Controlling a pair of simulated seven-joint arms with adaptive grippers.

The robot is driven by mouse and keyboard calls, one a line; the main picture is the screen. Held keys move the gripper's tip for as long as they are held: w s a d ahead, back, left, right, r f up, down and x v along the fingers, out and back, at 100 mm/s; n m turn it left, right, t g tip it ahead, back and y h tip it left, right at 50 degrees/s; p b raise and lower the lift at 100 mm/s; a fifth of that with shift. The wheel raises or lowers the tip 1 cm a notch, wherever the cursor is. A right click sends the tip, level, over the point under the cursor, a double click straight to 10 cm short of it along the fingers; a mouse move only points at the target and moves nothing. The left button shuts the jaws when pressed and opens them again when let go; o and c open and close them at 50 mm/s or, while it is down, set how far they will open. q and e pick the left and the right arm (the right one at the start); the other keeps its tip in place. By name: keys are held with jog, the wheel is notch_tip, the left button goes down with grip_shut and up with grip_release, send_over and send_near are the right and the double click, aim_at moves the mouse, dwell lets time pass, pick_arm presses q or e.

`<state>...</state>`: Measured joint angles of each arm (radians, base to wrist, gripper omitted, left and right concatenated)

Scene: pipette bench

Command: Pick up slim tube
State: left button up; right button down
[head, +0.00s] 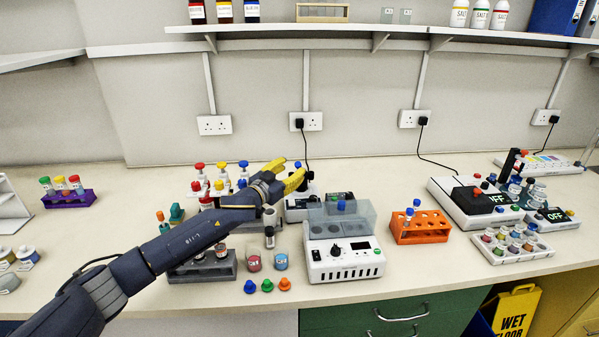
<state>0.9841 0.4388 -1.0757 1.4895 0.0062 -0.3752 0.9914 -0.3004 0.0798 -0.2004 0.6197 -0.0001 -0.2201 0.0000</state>
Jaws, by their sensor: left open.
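My left gripper (285,173) has yellow fingertips and is spread open with nothing visible between them, above the middle of the bench. A small blue cap (298,165) shows just beside the right fingertip, and what it sits on is partly hidden. Two slim blue-capped tubes (409,213) stand in the orange rack (421,236), to the right of the gripper. A blue cap (341,205) also shows at the white block device (343,260). I cannot tell which tube is the slim tube. My right gripper is not in view.
Capped bottles (243,166) stand left of the gripper, partly behind my left arm. A purple tube rack (70,198) is far left. A black-topped device (476,201) and a white vial tray (512,252) fill the right. Loose caps (267,285) lie near the front edge.

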aim_at(296, 166)
pick_arm(q)
jog(key=shift+x, duration=2.15)
grip_shut()
